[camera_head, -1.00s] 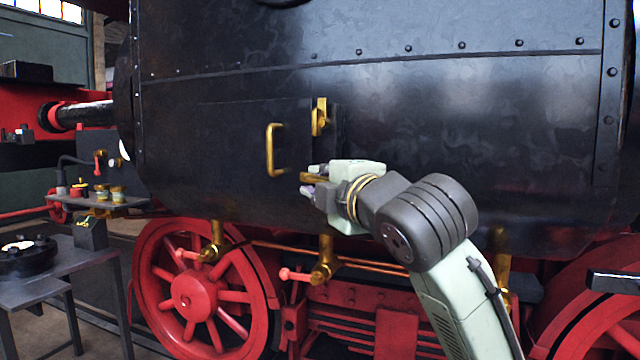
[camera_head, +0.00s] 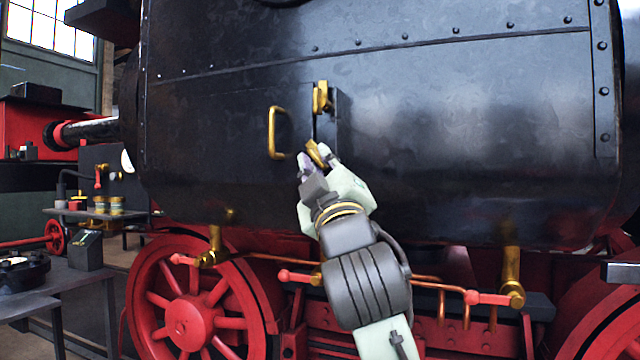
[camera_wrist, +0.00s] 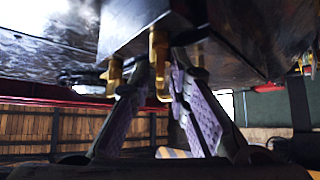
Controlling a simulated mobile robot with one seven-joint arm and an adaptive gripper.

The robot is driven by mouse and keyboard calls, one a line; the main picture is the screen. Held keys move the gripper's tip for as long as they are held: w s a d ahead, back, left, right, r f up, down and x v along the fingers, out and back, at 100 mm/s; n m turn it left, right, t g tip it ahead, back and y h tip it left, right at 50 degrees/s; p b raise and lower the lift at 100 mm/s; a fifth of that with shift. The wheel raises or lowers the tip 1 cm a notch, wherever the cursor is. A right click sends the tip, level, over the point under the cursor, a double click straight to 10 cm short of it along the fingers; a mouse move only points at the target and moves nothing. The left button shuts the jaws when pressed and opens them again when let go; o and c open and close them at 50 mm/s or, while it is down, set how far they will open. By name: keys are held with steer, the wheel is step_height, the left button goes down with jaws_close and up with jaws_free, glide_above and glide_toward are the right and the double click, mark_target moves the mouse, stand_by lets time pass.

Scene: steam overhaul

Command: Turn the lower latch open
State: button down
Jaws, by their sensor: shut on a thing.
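The lower latch (camera_head: 315,153) is a short brass bar at the lower right edge of the dark door (camera_head: 298,125) in the black boiler side. It is tilted in the head view, its upper end to the left. My gripper (camera_head: 316,159) reaches up to it from below, with its fingers shut on the latch. In the wrist view brass (camera_wrist: 158,65) shows between my two purple-padded fingertips (camera_wrist: 162,85); the fingers partly hide it. The upper latch (camera_head: 321,97) is brass and upright above it, apart from my gripper.
A brass door handle (camera_head: 273,132) stands out just left of my gripper. Below are brass valves with red levers (camera_head: 295,276), copper pipes and a red wheel (camera_head: 190,315). A side table (camera_head: 50,290) stands at the lower left. The boiler side to the right is clear.

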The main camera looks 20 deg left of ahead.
steer(key=m+t+h+b, duration=0.1)
steer(key=m+h, duration=0.1)
steer(key=m, duration=0.1)
steer(key=m+t+h+b, duration=0.1)
steer(key=m+t+h, duration=0.1)
steer(key=m, duration=0.1)
steer(key=m+t+h+b, duration=0.1)
steer(key=m+t+h, duration=0.1)
steer(key=m, duration=0.2)
steer(key=shift+a+f+h, duration=0.3)
steer(key=shift+a+h, duration=0.05)
steer(key=shift+h, duration=0.05)
steer(key=shift+r+m+t+h+b, duration=0.1)
steer(key=shift+m+t+h+b, duration=0.6)
steer(key=shift+m+h, duration=3)
steer(key=shift+m, duration=0.2)
steer(key=c, duration=1.8)
jaws_free()
steer(key=shift+r, duration=0.1)
steer(key=shift+o, duration=0.2)
steer(key=v, duration=1.2)
